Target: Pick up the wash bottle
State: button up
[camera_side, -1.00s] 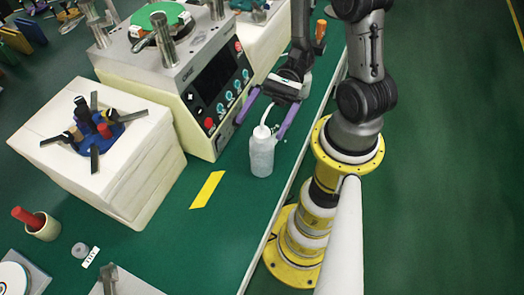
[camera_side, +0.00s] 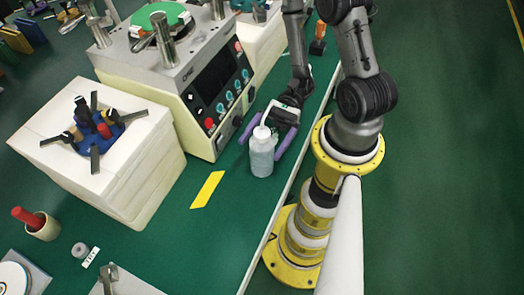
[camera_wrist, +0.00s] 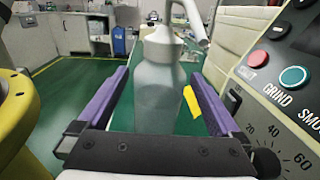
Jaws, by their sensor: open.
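The wash bottle (camera_side: 262,158) is a whitish translucent bottle with a white cap and bent spout. It stands upright on the green bench beside the lapping machine. My gripper (camera_side: 268,138) has purple fingers and is at the bottle, low over the bench. In the wrist view the bottle (camera_wrist: 158,90) stands between the open fingers of my gripper (camera_wrist: 158,97), with a gap showing on each side. The bottle's lower end is hidden behind the gripper body in that view.
The lapping machine (camera_side: 208,100) with its buttons stands close to the left of my gripper. A yellow strip (camera_side: 207,190) lies on the bench before the bottle. A white box (camera_side: 110,165) with dark-handled tools stands farther left. The bench's edge is just right of the bottle.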

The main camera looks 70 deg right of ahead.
aim_at(255, 152)
jog(key=shift+w+a, duration=0.15)
jog(key=shift+a, duration=1.9)
grip_shut()
jog(key=shift+r, duration=0.1)
notch_tip(255, 152, up, 9)
jog(key=shift+m+t, duration=0.4)
jog(key=shift+t, duration=0.2)
jog(key=shift+w+f, duration=0.1)
jog(key=shift+f, duration=4.3)
